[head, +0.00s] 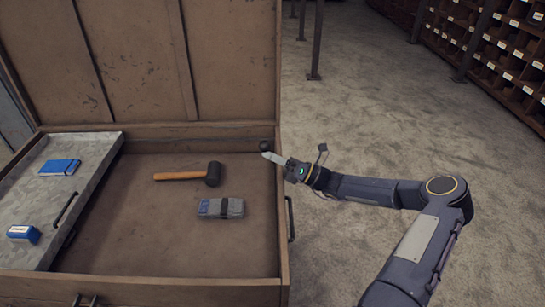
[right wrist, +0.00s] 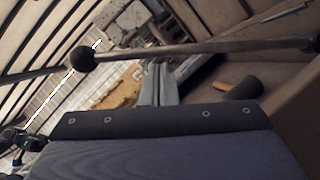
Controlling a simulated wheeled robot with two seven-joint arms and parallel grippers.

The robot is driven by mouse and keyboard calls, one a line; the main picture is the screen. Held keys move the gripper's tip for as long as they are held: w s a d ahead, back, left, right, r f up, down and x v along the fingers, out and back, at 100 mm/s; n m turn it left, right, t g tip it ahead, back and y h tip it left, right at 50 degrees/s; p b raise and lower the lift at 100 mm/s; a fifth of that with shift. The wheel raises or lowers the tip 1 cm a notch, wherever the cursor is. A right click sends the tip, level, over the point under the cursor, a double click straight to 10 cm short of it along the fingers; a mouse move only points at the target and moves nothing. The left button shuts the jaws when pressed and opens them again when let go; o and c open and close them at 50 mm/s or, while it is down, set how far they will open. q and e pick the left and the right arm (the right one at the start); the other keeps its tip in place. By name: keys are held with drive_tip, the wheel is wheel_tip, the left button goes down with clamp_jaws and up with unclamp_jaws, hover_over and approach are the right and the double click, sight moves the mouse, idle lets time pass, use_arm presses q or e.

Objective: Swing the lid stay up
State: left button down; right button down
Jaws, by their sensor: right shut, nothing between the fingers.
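The lid stay shows in the right wrist view as a thin metal rod (right wrist: 200,49) with a dark ball knob (right wrist: 82,59) at its left end. In the head view only the dark knob (head: 266,145) shows clearly, at the chest's right back corner. The chest lid (head: 100,60) stands open. My right gripper (head: 268,157) is shut and empty, with its tips beside the knob. In the right wrist view its fingers (right wrist: 160,68) end close against the rod; I cannot tell whether they touch. My left gripper is not seen in the head view.
Open floor (head: 350,110) lies right of the chest. Pigeonhole shelving (head: 500,60) stands at the back right.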

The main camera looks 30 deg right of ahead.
drive_tip(key=w+d+r+m+h+p, duration=0.4)
drive_tip(key=w+r+m+p, duration=0.45)
drive_tip(key=p, duration=0.55)
drive_tip(key=w+d+m+b, duration=0.2)
drive_tip(key=w+d+b, duration=0.2)
drive_tip(key=w, duration=0.5)
drive_tip(key=shift+w+d+r+h+b, duration=0.25)
drive_tip(key=shift+d+r+h+b, duration=0.05)
drive_tip(key=shift+d+b, duration=0.05)
drive_tip(key=shift+r, duration=0.1)
